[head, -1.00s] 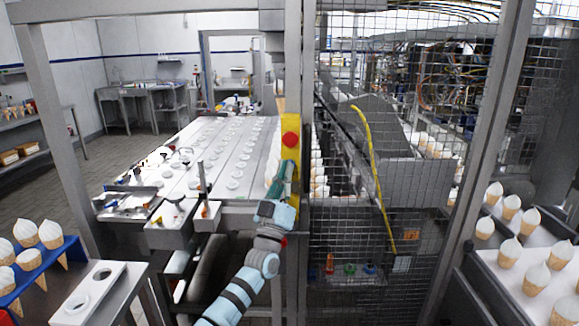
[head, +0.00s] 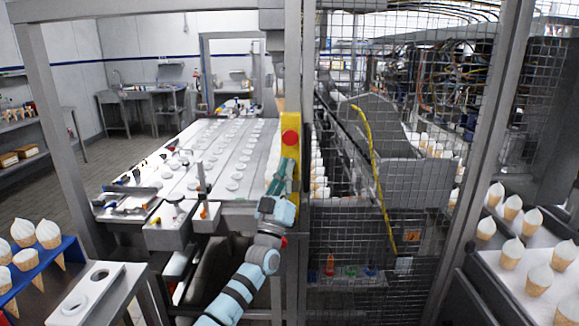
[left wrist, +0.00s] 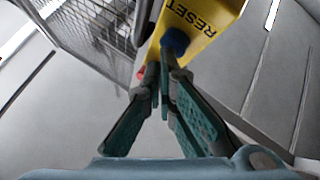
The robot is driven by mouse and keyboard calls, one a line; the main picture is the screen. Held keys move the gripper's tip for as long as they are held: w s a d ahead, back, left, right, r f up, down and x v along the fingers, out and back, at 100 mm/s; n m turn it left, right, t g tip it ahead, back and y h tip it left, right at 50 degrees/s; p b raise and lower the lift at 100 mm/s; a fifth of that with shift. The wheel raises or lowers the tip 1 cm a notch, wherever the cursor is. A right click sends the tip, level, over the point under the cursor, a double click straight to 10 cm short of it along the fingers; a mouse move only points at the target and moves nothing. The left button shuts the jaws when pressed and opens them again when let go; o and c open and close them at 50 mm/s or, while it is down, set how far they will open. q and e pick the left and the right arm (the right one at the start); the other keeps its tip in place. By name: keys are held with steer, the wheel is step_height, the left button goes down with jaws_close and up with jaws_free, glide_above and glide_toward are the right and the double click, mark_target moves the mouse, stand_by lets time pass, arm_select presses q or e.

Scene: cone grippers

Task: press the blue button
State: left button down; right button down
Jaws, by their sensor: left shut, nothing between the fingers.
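The blue button (left wrist: 175,42) is a round knob on a yellow panel (left wrist: 205,25) marked RESET in the left wrist view. In the head view the yellow panel (head: 289,119) stands on a grey post, and the blue button is hidden there behind my gripper. My left gripper (head: 285,166) is in front of the panel's lower part, below a red button. In the left wrist view its green fingers (left wrist: 163,68) are shut and empty, with the tips right at the blue button's lower edge. I cannot tell whether they touch it. My right gripper is not in view.
The red button (head: 290,138) sits above my gripper. A wire mesh guard (head: 345,235) stands just right of the post. A white conveyor table (head: 215,160) lies to the left, with small bins at its front. Ice cream cones (head: 512,250) stand on trays at both sides.

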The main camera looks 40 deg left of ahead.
arm_select(q)
steer(key=shift+w+a+b, duration=0.2)
steer(key=shift+b, duration=0.25)
stand_by(0.3)
stand_by(0.3)
steer(key=s+d+p, duration=0.1)
steer(key=p, duration=0.1)
steer(key=shift+s+p, duration=0.2)
steer(key=shift+p, duration=0.2)
